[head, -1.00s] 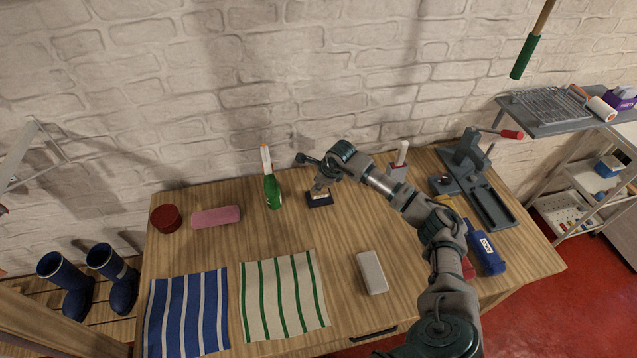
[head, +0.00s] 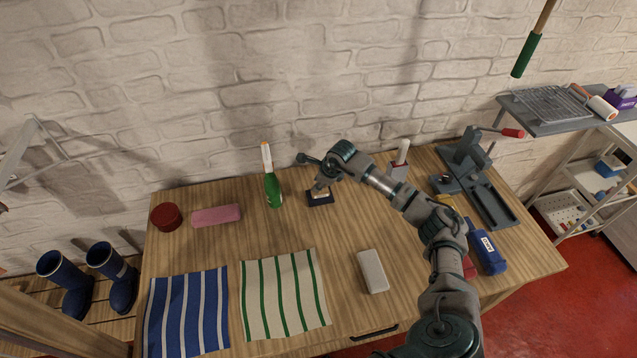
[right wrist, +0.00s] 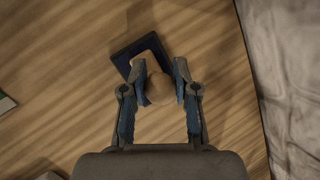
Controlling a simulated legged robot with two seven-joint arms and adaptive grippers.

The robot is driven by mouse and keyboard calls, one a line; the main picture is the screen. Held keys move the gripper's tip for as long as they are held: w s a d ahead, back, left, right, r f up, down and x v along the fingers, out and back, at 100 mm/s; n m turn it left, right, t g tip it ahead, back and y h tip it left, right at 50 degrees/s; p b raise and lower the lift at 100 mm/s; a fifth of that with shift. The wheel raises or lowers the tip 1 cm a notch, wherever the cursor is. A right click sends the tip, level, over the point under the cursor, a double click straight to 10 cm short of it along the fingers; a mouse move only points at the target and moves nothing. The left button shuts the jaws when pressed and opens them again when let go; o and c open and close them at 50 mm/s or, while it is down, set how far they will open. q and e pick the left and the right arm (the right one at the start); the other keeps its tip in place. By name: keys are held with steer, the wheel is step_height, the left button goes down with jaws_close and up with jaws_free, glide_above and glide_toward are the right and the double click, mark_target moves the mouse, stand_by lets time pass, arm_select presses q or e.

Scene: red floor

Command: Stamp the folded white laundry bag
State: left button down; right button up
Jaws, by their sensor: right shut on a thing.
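My right gripper (head: 322,183) is over the dark ink pad (head: 320,200) at the back middle of the table. In the right wrist view its fingers (right wrist: 160,82) are shut on a stamp with a pale wooden rounded handle (right wrist: 157,90). The stamp's base is at the dark pad (right wrist: 124,57); I cannot tell whether it is pressed on it or just above. A pale off-white, flat, rounded bundle (head: 372,271), which looks like the folded white laundry bag, lies at the front right of the table, apart from the gripper. My left gripper is not in view.
The wooden table (head: 300,236) also holds a blue striped cloth (head: 187,312), a green-striped white cloth (head: 283,296), a pink bundle (head: 216,216), a red round tin (head: 166,217), a green bottle (head: 272,189), a blue bottle (head: 487,252) and a grey press (head: 475,170). The table's middle is clear.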

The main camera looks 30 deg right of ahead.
steer(key=shift+s+a+f, duration=0.1)
stand_by(0.5)
steer(key=shift+r+p, duration=2.15)
steer(key=shift+r, duration=1.4)
